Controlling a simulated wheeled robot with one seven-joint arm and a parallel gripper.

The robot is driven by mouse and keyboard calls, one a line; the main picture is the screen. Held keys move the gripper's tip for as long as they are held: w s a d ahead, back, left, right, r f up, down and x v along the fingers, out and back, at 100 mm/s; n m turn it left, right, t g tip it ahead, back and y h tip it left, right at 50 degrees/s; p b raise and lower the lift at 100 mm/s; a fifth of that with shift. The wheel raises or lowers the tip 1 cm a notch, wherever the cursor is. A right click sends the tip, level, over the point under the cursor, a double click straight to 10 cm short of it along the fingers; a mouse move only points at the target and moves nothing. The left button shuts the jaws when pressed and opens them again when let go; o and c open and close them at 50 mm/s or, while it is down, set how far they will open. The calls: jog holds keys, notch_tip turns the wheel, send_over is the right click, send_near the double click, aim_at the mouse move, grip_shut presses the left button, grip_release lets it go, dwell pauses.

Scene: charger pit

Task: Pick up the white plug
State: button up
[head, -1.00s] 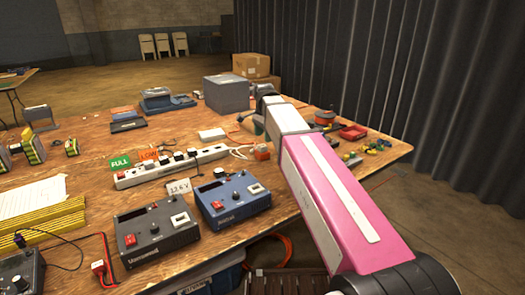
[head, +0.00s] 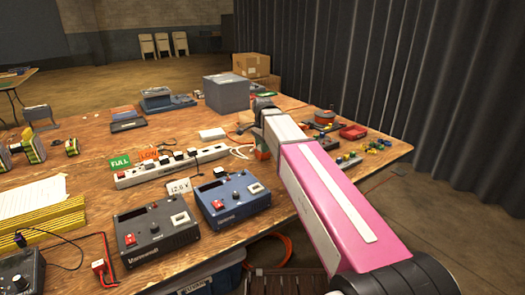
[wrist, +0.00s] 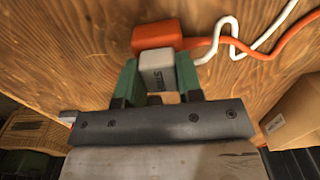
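The white plug (wrist: 158,72) is a pale block with dark lettering in the wrist view. It lies right against an orange connector (wrist: 157,37). My gripper (wrist: 160,82) has its two green fingers on either side of the plug. I see no clear gap between fingers and plug, but I cannot tell whether they grip it. In the head view my gripper's end is mostly hidden by my arm, beside the orange connector (head: 262,152).
A white power strip (head: 172,166) and two power units, one blue (head: 233,200) and one grey (head: 153,236), stand left of my arm. A grey box (head: 227,93) stands behind. Orange and white cords (wrist: 230,38) run right from the plug area.

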jog(key=shift+c, duration=0.9)
jog(key=shift+r, duration=0.1)
